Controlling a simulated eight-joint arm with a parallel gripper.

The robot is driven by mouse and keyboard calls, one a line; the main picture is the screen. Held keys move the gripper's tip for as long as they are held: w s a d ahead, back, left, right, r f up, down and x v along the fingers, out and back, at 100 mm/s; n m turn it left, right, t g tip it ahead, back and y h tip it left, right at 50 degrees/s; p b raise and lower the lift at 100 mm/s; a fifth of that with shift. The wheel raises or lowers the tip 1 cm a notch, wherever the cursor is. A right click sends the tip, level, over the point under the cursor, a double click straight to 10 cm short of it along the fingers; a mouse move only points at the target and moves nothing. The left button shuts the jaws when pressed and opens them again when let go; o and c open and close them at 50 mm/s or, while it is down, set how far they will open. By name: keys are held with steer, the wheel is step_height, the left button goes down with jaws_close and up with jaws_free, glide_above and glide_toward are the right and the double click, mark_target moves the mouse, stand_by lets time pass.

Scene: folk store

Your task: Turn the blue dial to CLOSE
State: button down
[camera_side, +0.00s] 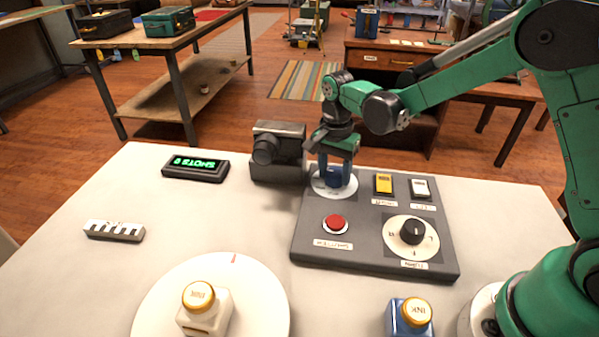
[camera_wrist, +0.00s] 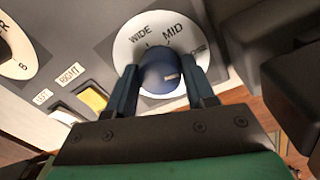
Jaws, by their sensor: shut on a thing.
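The blue dial (camera_wrist: 160,68) sits on a round white plate marked WIDE, MID and, at the right, a partly hidden label that seems to read CLOSE. A small pale mark shows on the dial's right half; which label it points to is not clear. My gripper (camera_wrist: 164,78) is shut on the dial, one dark blue finger on each side. In the side view my gripper (camera_side: 335,172) points down onto the white dial plate (camera_side: 322,190) at the panel's back left corner, and it mostly hides the dial there.
The dark panel (camera_side: 310,260) also carries a red button (camera_side: 335,222), a yellow switch (camera_side: 384,183), a white switch (camera_side: 420,188) and a black knob (camera_side: 412,231). A grey camera-like box (camera_side: 278,150) stands close to my gripper's left. A white turntable (camera_side: 265,300) stands in front.

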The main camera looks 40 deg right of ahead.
mark_target(333, 172)
stand_by(0.3)
steer(key=shift+c, duration=1.5)
jaws_free()
steer(key=shift+w+r, duration=0.15)
steer(key=shift+r, duration=2.65)
steer(key=shift+r, duration=0.15)
steer(key=s+r+n+t, duration=0.5)
steer(key=s+n+t, duration=0.2)
steer(key=s+n, duration=0.4)
steer(key=shift+s+n+t, duration=0.2)
steer(key=shift+n+t, duration=0.2)
steer(key=shift+n, duration=0.7)
